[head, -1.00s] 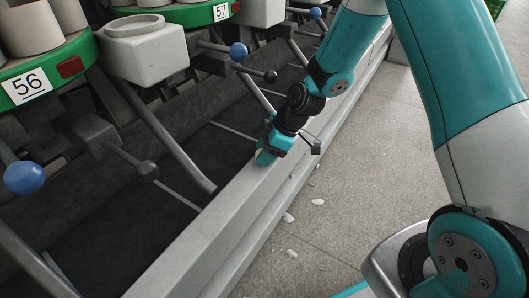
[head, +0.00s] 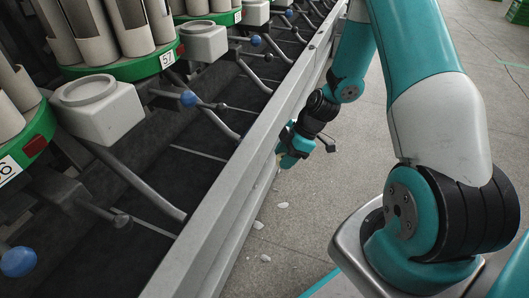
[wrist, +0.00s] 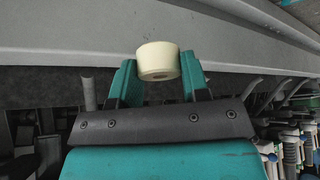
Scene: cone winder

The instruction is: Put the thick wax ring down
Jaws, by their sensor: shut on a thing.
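The thick wax ring is a short, cream-coloured cylinder with a small hole in its end face. It shows in the wrist view (wrist: 158,59) between the two teal fingers of my gripper (wrist: 158,78), which is shut on it. In the head view my gripper (head: 288,155) is low beside the long grey rail (head: 232,170), on its aisle side. The ring is mostly hidden there behind the gripper and rail. I cannot tell whether the ring touches anything besides the fingers.
The cone winder stands left of the rail, with green-rimmed carriers (head: 120,70), a white box (head: 97,108) and levers with blue balls (head: 18,262). Pale scraps (head: 258,225) lie on the grey floor (head: 300,235). The aisle floor at right is otherwise clear around my base.

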